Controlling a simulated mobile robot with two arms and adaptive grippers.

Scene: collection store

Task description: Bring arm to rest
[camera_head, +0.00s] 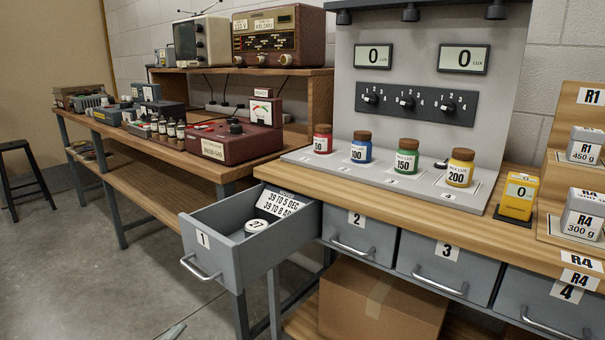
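Neither of my grippers can be made out. A small pale sliver shows at the bottom edge, left of the middle, too little to identify. Drawer 1 (218,255) of the workbench is pulled open, with a round white item marked 27 (256,226) and a printed card (284,204) inside. Drawer 2 (360,238), drawer 3 (447,265) and drawer 4 (545,303) are shut. Red, blue, green and yellow jars (460,168) stand in a row on the grey panel base (400,187).
A yellow block marked 0 (519,197) and grey weights (583,213) stand at the right. A cardboard box (380,303) sits below the drawers. The left bench (150,140) holds instruments and bottles. A stool (25,172) stands far left. The floor in front of the left bench is clear.

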